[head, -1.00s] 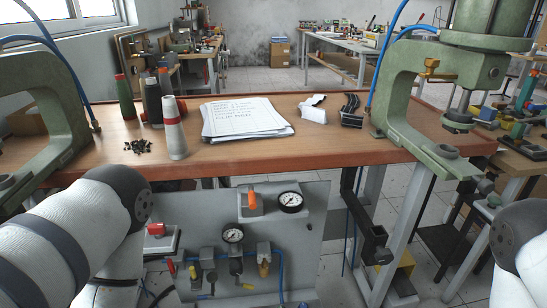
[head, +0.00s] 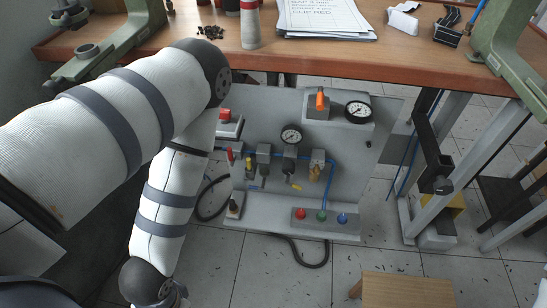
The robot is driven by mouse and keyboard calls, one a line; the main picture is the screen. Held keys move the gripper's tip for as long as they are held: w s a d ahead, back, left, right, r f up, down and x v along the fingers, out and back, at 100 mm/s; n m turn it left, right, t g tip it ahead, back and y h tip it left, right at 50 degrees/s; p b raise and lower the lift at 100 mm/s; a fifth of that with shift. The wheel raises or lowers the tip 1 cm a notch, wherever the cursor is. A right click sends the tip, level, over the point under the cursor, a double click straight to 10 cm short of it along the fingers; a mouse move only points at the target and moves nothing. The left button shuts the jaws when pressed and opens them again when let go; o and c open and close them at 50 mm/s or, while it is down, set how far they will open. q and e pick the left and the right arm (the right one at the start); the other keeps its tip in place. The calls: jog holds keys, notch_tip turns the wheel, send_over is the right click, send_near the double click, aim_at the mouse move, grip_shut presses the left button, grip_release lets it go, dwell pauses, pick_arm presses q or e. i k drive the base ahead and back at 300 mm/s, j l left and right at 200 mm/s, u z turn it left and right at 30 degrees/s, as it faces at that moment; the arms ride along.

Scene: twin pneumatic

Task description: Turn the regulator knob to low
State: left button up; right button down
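A grey pneumatic panel (head: 385,135) hangs below the front of the bench. A round gauge (head: 291,136) sits at its middle, above a small regulator body with a dark lower part (head: 288,166). An orange handle (head: 320,98) stands upright on a grey box beside a larger gauge (head: 358,110). I cannot tell for sure which part is the regulator knob, and no low marking is readable. My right gripper is not in view.
A wooden bench (head: 270,62) carries papers, bottles and green presses at both ends. A red button box (head: 229,124) is at the panel's left. Red, green and blue buttons (head: 321,216) sit on its lower ledge. A wooden stool (head: 408,290) stands on the floor at front.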

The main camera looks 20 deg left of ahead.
aim_at(288, 166)
jog(key=l+u, duration=0.2)
jog(key=l, duration=0.45)
jog(key=k+l+u, duration=0.2)
jog(key=l, duration=0.4)
jog(key=i+l, duration=0.05)
jog(key=i, duration=0.05)
